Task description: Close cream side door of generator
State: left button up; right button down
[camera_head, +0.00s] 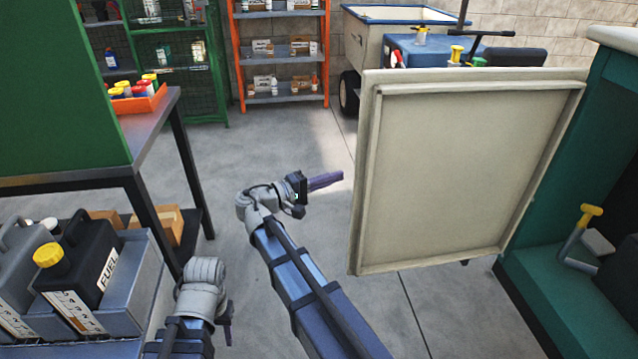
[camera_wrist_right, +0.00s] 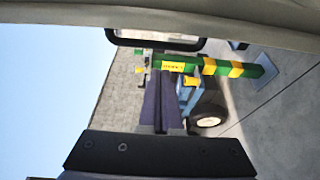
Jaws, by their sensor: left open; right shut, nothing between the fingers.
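The cream side door (camera_head: 462,180) stands open at the right of the head view, swung out from the green generator (camera_head: 540,290). Its framed face is toward me and its right edge is at the generator. My right gripper (camera_head: 325,181) is just left of the door's free edge, shut and empty, with purple fingers pointing right; no contact shows. In the right wrist view its fingers (camera_wrist_right: 161,95) are together, and a pale panel crosses the top, probably the door. My left gripper (camera_head: 228,322) is low at the left, open, far from the door, its fingers barely showing.
A dark-framed bench (camera_head: 160,125) and a crate of fuel cans (camera_head: 150,290) stand at the left. A yellow-handled lever (camera_head: 580,230) is inside the generator opening. A cream-and-blue cart (camera_head: 380,30) stands behind the door. Floor between bench and door is clear.

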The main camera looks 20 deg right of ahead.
jog(key=shift+s+d, duration=0.55)
jog(key=shift+s, duration=0.35)
jog(key=shift+s+d, duration=0.55)
jog(key=shift+s, duration=0.3)
